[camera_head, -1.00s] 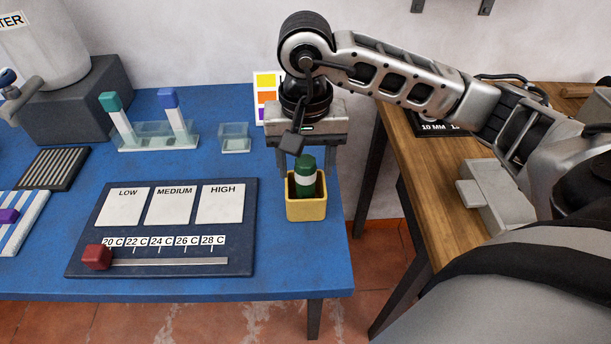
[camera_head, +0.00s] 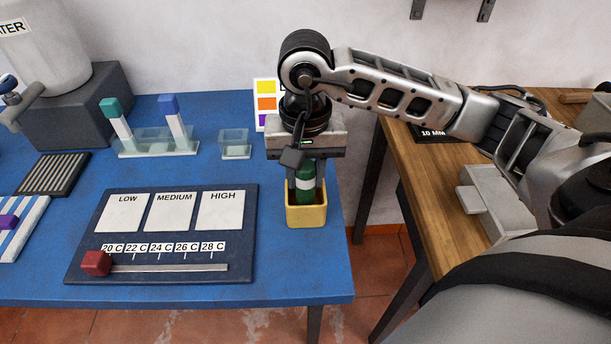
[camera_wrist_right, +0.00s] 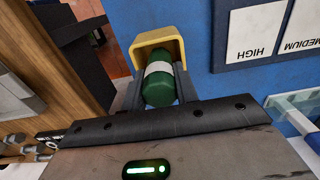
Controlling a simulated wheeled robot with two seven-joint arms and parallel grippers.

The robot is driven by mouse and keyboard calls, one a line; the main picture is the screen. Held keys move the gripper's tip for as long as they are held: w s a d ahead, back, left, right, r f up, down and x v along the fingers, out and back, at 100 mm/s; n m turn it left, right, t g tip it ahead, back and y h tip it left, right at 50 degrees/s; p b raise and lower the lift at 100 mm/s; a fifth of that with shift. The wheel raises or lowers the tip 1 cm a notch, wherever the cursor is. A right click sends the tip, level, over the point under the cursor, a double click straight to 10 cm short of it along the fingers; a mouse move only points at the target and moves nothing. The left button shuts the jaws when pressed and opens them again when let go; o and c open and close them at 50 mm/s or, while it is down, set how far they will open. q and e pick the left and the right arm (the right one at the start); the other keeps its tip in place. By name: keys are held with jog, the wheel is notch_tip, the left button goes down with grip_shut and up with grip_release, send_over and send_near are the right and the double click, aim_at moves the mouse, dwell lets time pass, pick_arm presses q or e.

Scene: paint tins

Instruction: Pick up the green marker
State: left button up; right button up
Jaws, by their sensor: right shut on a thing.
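The green marker (camera_head: 306,183), dark green with a white band, stands upright in a small yellow holder (camera_head: 306,216) at the right front part of the blue table. In the right wrist view the marker (camera_wrist_right: 159,88) lies between the two fingers, in front of the yellow holder (camera_wrist_right: 158,39). My right gripper (camera_head: 305,184) reaches down from above and is shut on the marker's upper part. The marker's lower end is hidden inside the holder. My left gripper is in neither view.
A dark board (camera_head: 165,274) with LOW, MEDIUM and HIGH panels and a red slider (camera_head: 96,263) lies left of the holder. A glass rack (camera_head: 157,143), an empty glass box (camera_head: 235,145) and a colour card (camera_head: 266,90) stand behind. A wooden bench (camera_head: 430,185) is right.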

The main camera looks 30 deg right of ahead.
jog(key=shift+r, duration=0.45)
jog(key=a+r, duration=1.1)
jog(key=a, duration=0.3)
jog(key=shift+s+r+b, duration=0.2)
jog(key=shift+r+b, duration=0.1)
jog(key=shift+b, duration=0.1)
